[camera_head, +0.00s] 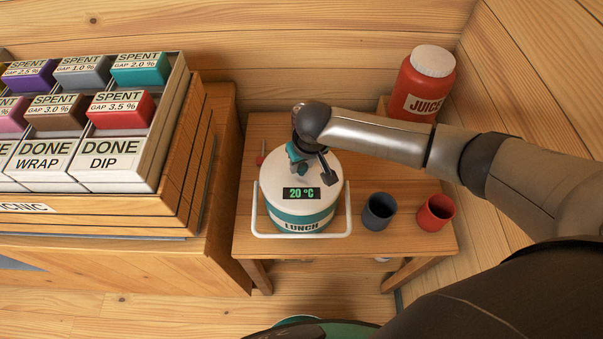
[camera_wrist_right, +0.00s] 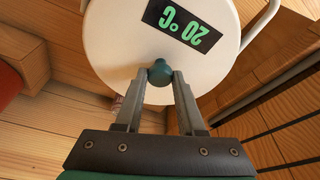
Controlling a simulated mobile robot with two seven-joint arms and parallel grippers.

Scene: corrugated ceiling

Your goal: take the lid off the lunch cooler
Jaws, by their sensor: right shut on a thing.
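The lunch cooler (camera_head: 304,222) stands on the small wooden table, with a teal and white body, a LUNCH label and a white wire handle (camera_head: 347,215) lowered around its front. Its white lid (camera_head: 275,180) has a 20 °C display, and the lid also shows in the right wrist view (camera_wrist_right: 115,45). The lid appears to sit on the body. My right gripper (camera_head: 303,172) is over the lid, its fingers shut on the teal lid knob (camera_wrist_right: 160,76), seen between the fingertips in the right wrist view (camera_wrist_right: 159,82). My left gripper is not in view.
A dark grey cup (camera_head: 379,212) and a red cup (camera_head: 436,213) stand right of the cooler. A red juice jug (camera_head: 423,85) stands behind them. A wooden rack (camera_head: 170,135) of labelled boxes is at the left. The table (camera_head: 400,245) has clear room at its front right.

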